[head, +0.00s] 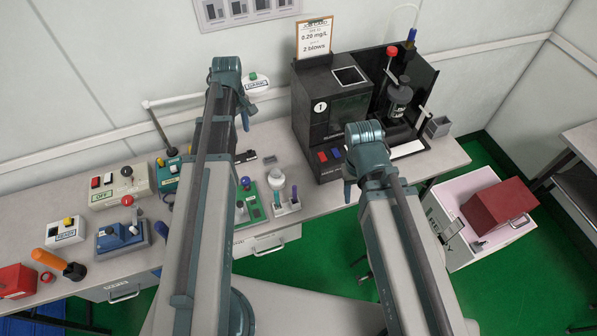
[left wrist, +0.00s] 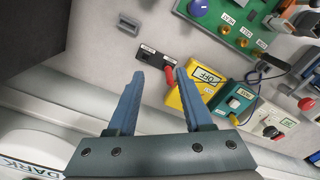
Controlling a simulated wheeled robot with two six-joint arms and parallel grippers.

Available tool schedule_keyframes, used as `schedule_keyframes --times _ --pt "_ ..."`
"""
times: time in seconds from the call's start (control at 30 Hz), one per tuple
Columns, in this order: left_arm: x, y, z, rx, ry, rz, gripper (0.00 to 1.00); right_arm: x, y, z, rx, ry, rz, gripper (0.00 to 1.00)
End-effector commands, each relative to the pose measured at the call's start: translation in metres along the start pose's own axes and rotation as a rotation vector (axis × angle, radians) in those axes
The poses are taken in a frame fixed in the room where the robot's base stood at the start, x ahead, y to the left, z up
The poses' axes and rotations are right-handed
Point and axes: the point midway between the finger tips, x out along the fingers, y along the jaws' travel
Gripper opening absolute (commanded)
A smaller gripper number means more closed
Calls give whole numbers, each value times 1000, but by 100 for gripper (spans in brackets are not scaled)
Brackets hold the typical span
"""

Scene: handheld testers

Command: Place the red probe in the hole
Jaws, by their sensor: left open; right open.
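A small red piece (left wrist: 169,74), probably the red probe, shows in the left wrist view just beyond my left fingertips, beside the right finger. It lies between a black strip with pale labels (left wrist: 152,56) and a yellow meter (left wrist: 196,98). I cannot tell whether it touches either one, and no hole can be made out. My left gripper (left wrist: 158,73) is open with nothing between its fingers. In the head view, my left gripper (head: 244,121) points down above the back of the bench, and the black strip (head: 246,157) lies below it. My right gripper (head: 347,191) is open over the bench's front edge.
A green board (head: 250,204) and a small holder (head: 287,208) stand between my arms. A black machine (head: 330,110) stands behind my right gripper. Several testers, one a blue box (head: 122,236), fill the left bench. A grey block (left wrist: 128,26) lies near the strip.

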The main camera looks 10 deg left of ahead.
Motion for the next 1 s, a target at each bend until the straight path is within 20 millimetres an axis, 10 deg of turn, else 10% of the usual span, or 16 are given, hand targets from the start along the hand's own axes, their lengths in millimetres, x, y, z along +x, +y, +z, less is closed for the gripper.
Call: schedule_keyframes --times 0.2,0.4,0.63,1.0 --pt "-1 6 152 635 14 -42 51 0 0 0 0 0 0 50" --pt "-2 -13 247 1132 24 -79 51 0 0 0 0 0 0 50" --pt "-2 -29 291 1412 27 -104 51 0 0 0 0 0 0 50" --pt "-2 -29 295 1443 27 -106 51 0 0 0 0 0 0 50"
